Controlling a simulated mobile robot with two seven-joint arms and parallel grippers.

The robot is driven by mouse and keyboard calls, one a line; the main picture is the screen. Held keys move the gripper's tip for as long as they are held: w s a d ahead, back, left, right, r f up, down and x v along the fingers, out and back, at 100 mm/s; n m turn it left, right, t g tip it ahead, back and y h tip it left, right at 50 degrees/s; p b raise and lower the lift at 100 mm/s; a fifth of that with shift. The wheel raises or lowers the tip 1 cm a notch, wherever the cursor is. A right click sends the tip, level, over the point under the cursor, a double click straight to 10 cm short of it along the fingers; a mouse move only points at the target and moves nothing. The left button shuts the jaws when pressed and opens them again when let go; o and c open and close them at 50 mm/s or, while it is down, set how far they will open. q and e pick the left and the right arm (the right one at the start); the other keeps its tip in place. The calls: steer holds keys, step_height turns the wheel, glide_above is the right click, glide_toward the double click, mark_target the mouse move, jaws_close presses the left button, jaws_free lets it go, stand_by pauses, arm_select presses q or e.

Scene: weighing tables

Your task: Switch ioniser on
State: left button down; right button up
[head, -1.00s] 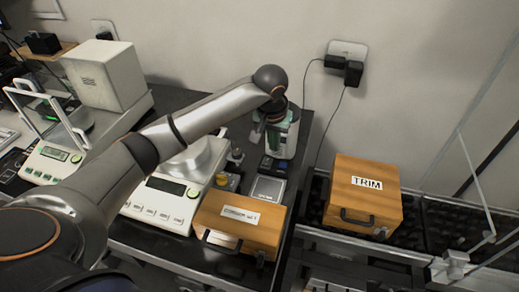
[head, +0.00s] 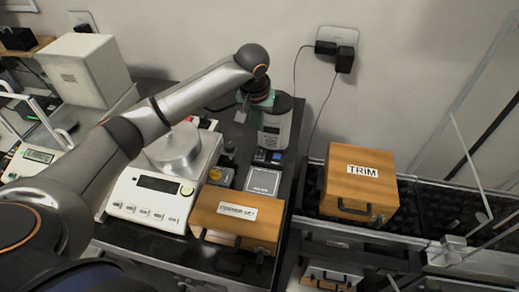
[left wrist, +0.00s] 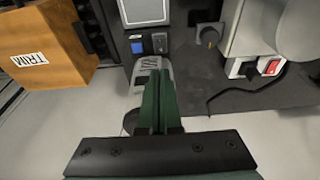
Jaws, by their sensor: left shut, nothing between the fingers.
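A grey upright unit with a dark front panel (head: 275,128), which looks like the ioniser, stands at the back right of the dark bench. A small black box with a blue button (head: 261,155) sits in front of it; the blue button also shows in the left wrist view (left wrist: 137,48). My left gripper (left wrist: 160,76) is shut and empty, its green fingers over the grey unit's top. In the head view my left wrist (head: 258,92) is just behind and above the unit, and the fingertips are hard to make out. Whether the ioniser is on cannot be told. My right gripper is not in view.
A white balance (head: 150,195) stands left of the unit; a red rocker switch (left wrist: 270,67) shows on a white housing. A square grey plate (head: 263,181), a wooden case (head: 238,222) and a wooden TRIM box (head: 362,190) are nearer. A wall socket with cables (head: 340,45) is behind.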

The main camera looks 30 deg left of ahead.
arm_select(q)
glide_toward(260, 155)
steer(key=x, duration=0.5)
steer(key=shift+w+f, duration=0.15)
steer(key=shift+w, duration=0.1)
steer(key=shift+f, duration=0.6)
